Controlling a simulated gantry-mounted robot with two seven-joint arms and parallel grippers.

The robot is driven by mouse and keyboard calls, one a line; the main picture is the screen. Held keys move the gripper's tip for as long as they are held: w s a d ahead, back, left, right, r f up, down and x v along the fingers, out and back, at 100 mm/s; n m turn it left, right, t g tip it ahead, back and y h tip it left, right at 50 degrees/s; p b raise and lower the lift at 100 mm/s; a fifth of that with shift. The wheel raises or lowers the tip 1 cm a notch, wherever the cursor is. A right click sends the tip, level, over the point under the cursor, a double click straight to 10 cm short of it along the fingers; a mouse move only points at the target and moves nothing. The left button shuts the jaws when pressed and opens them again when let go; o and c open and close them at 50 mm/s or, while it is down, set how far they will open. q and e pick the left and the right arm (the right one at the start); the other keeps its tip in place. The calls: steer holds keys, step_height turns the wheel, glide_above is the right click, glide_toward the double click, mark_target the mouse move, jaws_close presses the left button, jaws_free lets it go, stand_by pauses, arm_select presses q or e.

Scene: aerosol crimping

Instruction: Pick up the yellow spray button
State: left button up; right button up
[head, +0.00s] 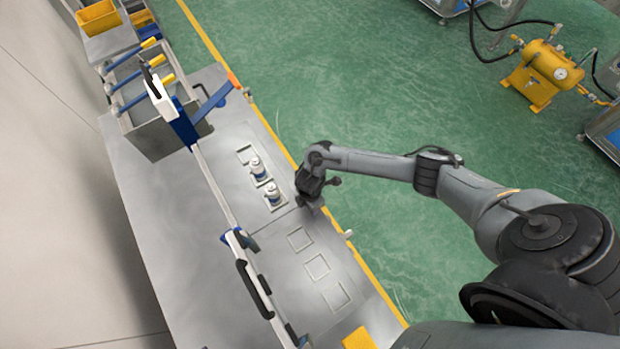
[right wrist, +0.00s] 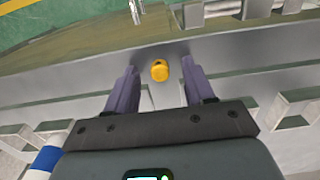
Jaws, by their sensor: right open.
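The yellow spray button (right wrist: 160,70) is a small rounded piece on the grey bench in the right wrist view. It lies between the fingertips of my right gripper (right wrist: 159,76), with a gap on each side. That gripper is open and holds nothing. In the head view the right gripper (head: 316,203) points down at the bench's right edge, and I cannot make out the button there. My left gripper is in neither view.
Empty square fixtures (head: 317,266) lie nearer on the bench (head: 185,262). A metal rail with blue-and-white parts (head: 215,190) runs along the bench. Bins (head: 100,20) stand at the far end.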

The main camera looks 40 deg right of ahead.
jaws_close()
stand_by(0.5)
